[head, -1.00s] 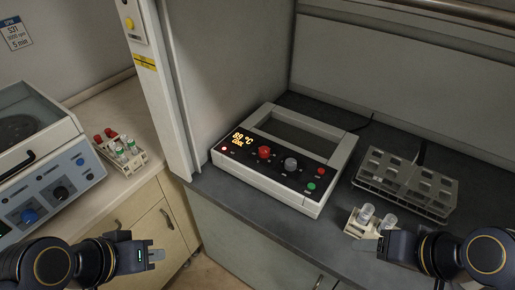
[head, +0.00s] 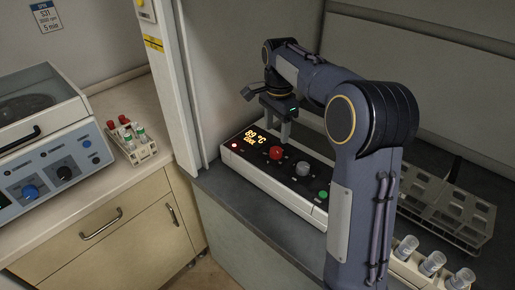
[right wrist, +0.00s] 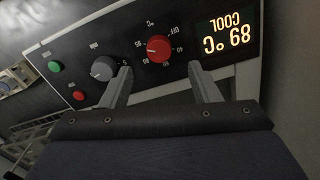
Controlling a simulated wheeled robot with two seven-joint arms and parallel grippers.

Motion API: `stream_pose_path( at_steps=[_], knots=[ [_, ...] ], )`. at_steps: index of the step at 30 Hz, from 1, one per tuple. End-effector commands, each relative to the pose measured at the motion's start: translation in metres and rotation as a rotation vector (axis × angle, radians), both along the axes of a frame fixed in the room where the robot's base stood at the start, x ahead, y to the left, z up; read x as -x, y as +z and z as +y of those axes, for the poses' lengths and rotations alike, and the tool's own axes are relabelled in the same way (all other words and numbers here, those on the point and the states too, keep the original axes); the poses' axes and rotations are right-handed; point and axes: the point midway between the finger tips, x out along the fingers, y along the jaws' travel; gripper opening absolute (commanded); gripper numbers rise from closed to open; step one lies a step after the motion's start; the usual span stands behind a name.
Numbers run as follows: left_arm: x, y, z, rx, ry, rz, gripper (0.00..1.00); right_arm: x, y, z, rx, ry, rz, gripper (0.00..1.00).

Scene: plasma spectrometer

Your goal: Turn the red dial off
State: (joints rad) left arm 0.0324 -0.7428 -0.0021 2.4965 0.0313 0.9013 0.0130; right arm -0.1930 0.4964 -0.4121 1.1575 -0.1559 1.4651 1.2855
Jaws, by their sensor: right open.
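The red dial (head: 276,153) is on the black panel of the white heater unit (head: 262,182), left of a grey dial (head: 303,169). The red dial also shows in the right wrist view (right wrist: 159,48), with a printed scale around it. My right gripper (head: 277,122) is over the back of the unit, behind the red dial. In the right wrist view its open fingers (right wrist: 160,75) are spread below the dial, one to each side, with nothing between them. I cannot tell the height gap. My left gripper is not in view.
The lit display (head: 256,137) shows an 89 °C reading. A green button (head: 323,195) is at the panel's right. A metal rack (head: 450,212) and capped vials (head: 432,262) stand right of my arm. A centrifuge (head: 50,135) and small tube rack (head: 138,150) are left.

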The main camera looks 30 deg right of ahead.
Motion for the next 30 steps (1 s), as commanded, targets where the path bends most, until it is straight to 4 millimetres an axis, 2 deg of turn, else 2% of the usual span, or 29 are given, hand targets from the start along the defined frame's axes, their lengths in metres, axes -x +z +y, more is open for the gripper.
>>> stream_pose_path(
  at_steps=[13,18,25,30],
  knots=[
    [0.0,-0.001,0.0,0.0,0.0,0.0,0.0,0.001,-0.064,0.0,-0.002,0.0,0.002,0.56],
    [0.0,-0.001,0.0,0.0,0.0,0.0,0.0,0.001,-0.073,0.0,-0.002,0.0,-0.001,0.56],
    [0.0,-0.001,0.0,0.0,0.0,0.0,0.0,0.001,-0.073,0.0,-0.002,0.001,-0.001,0.56],
    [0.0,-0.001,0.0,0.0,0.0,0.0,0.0,0.001,-0.073,0.0,-0.002,0.001,-0.001,0.34]
  ],
)
